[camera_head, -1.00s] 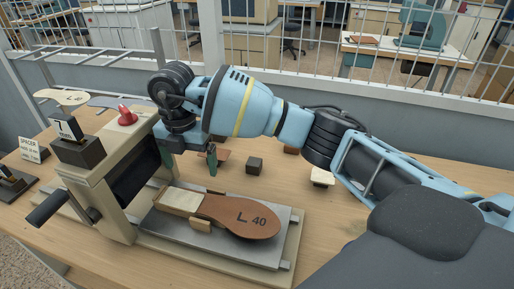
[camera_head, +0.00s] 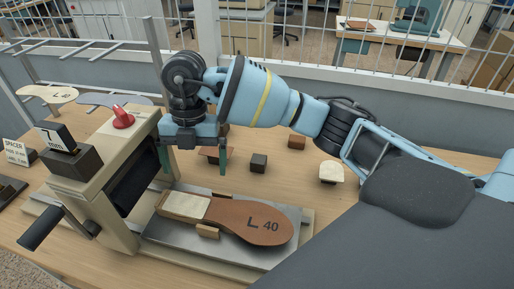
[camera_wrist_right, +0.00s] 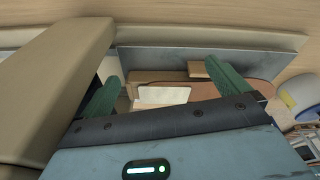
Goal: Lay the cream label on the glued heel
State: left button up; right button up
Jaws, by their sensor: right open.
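The brown sole (camera_head: 235,216), marked "L 40", lies on the grey metal plate of the press with its heel to the left. The cream label (camera_head: 185,205) lies on the heel and looks flat; it also shows in the right wrist view (camera_wrist_right: 163,96). I cannot see any glue. My right gripper (camera_head: 194,165) is open and empty, above and behind the heel, beside the press column. In the right wrist view its green fingers (camera_wrist_right: 166,86) are apart, with the label between them in the picture. My left gripper is not in view.
The beige press (camera_head: 95,165), with a red knob (camera_head: 123,118) and a side handle (camera_head: 40,230), stands close left of my gripper. A dark cube (camera_head: 258,162), a brown block (camera_head: 297,141) and a cream-topped block (camera_head: 331,172) stand behind the sole.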

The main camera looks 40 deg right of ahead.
jog(key=w+d+m+t+h, duration=0.2)
jog(key=d+m, duration=0.1)
jog(key=d, duration=1.1)
jog(key=p, duration=0.1)
send_over(260, 156)
jog(key=d, duration=0.1)
jog(key=shift+w+f+g, duration=0.15)
jog(key=shift+w+f, duration=0.05)
jog(key=shift+f, duration=0.4)
jog(key=shift+w+f+g, duration=0.15)
jog(key=shift+f, duration=0.45)
jog(key=f, duration=0.1)
jog(key=a+f, duration=0.1)
jog(key=shift+s+a+f, duration=0.1)
jog(key=shift+s+f, duration=0.2)
jog(key=shift+s, duration=0.1)
jog(key=shift+w+f, duration=0.1)
jog(key=shift+f, duration=0.45)
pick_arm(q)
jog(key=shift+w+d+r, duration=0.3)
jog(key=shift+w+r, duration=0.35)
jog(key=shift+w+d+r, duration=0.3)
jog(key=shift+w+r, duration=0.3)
